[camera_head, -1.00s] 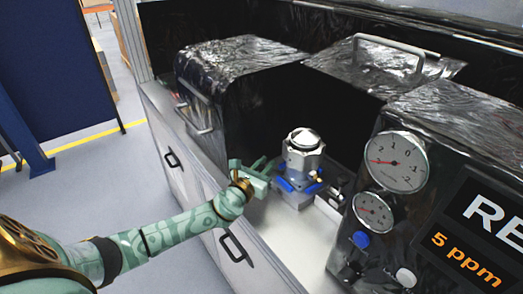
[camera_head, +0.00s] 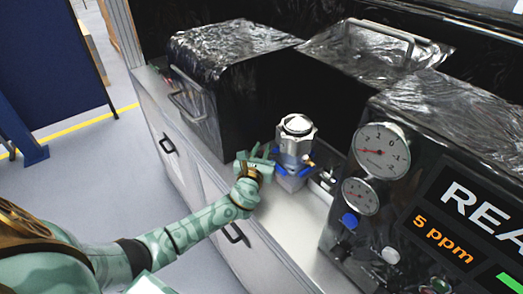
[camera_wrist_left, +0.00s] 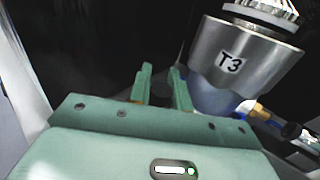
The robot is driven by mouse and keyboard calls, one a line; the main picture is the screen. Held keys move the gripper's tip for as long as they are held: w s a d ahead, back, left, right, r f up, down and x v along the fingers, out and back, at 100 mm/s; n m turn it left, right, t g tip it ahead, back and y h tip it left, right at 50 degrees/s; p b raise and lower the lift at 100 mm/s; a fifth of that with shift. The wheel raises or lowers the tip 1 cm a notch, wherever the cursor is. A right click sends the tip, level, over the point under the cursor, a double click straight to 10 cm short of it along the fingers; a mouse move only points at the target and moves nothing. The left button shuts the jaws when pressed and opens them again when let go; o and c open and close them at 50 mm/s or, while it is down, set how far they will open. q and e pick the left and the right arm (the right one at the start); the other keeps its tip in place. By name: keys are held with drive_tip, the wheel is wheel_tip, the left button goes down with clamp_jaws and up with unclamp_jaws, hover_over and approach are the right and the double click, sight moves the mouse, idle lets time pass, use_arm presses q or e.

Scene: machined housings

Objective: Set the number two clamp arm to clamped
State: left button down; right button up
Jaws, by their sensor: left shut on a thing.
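The silver machined housing (camera_head: 296,133) stands upright on a fixture on the bench, with blue clamp arms at its base. One blue clamp arm (camera_head: 281,170) is on the side facing my left gripper. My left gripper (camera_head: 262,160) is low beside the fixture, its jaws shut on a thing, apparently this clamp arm. In the left wrist view the fingers (camera_wrist_left: 166,88) stand a little apart, with a dark, blurred part between them. The housing there (camera_wrist_left: 245,60) bears the label T3. The held part is mostly hidden, and no clamp number is readable. My right gripper is not seen.
A panel with gauges (camera_head: 380,151) and a display stands close on the right. A dark foil-covered box with a handle (camera_head: 185,95) stands on the left. The bench top (camera_head: 285,215) in front of the fixture is clear.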

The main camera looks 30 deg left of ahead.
use_arm(q)
drive_tip(key=c, duration=1.3)
unclamp_jaws()
drive_tip(key=shift+s+d, duration=0.1)
drive_tip(key=v, duration=1.6)
